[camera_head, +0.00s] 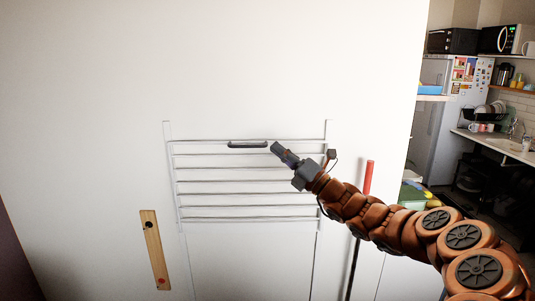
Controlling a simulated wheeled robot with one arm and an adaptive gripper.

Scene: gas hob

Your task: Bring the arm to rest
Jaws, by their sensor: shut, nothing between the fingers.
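My arm reaches in from the lower right of the head view, its orange links stretched out toward the upper left. My gripper (276,149) is at its end, dark grey, shut and empty. It appears in front of a white wall rack (247,181) with several horizontal bars. The tip shows just right of a dark handle-like bar (247,144) at the top of the rack. I cannot tell whether the tip touches it; a small gap shows between them.
A wooden strip (155,250) is on the white wall at lower left. A red-topped pole (369,178) stands behind my arm. At right, beyond the wall's edge, are a fridge (471,90), a microwave (501,40) and a counter (500,146). Open wall lies left of the rack.

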